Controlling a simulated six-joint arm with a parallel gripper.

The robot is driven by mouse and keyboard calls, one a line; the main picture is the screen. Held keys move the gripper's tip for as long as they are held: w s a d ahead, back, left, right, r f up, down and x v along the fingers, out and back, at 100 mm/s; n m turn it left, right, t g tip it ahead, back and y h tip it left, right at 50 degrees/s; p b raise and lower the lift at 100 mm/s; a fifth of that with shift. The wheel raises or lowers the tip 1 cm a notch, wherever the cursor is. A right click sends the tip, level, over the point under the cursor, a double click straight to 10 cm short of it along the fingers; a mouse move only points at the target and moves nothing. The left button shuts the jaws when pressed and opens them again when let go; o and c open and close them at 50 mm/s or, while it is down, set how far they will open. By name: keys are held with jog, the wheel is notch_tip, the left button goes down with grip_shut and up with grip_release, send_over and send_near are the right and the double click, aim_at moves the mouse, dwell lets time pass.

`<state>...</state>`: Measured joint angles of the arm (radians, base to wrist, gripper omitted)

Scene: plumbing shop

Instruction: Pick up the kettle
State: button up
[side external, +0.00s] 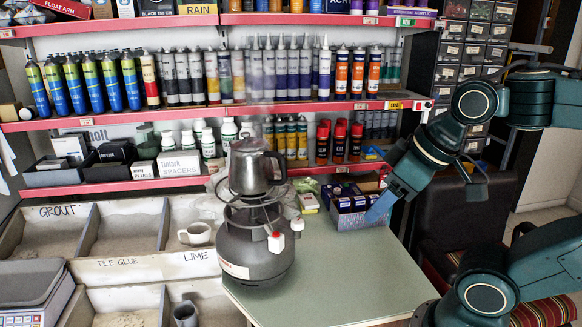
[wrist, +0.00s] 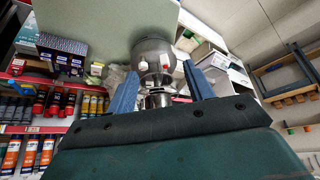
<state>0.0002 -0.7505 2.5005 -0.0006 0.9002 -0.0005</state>
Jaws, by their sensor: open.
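The kettle (side external: 251,168) is dark metal with a black handle on its right side. It stands upright on the wire ring of a grey gas bottle burner (side external: 252,252) on the green tabletop. My gripper (side external: 374,212) is right of the kettle and apart from it, its blue fingers pointing down and left. In the wrist view my gripper (wrist: 160,67) is open, with a blue finger on each side and nothing held. The kettle (wrist: 158,99) shows partly between the fingers there, its lower part in the picture cut off by the gripper body.
A box of small dark packs (side external: 355,212) stands on the tabletop close to my fingers. Shelves of tubes and cans (side external: 290,75) rise behind. A white mug (side external: 196,234) and sand-filled bins (side external: 125,230) lie left. The tabletop (side external: 345,280) right of the burner is clear.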

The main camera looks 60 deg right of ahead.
jog(key=shift+c, duration=0.4)
jog(key=shift+c, duration=1)
jog(key=shift+w, duration=0.1)
jog(key=w+d+r+n+t, duration=0.1)
jog(key=w+d+r+t, duration=0.1)
jog(key=w+d+t, duration=0.2)
jog(key=w+d+r+n+t, duration=0.1)
jog(key=w+d+t, duration=0.3)
jog(key=w, duration=0.7)
jog(key=shift+r+n, duration=0.35)
jog(key=shift+n, duration=0.05)
jog(key=shift+w, duration=0.15)
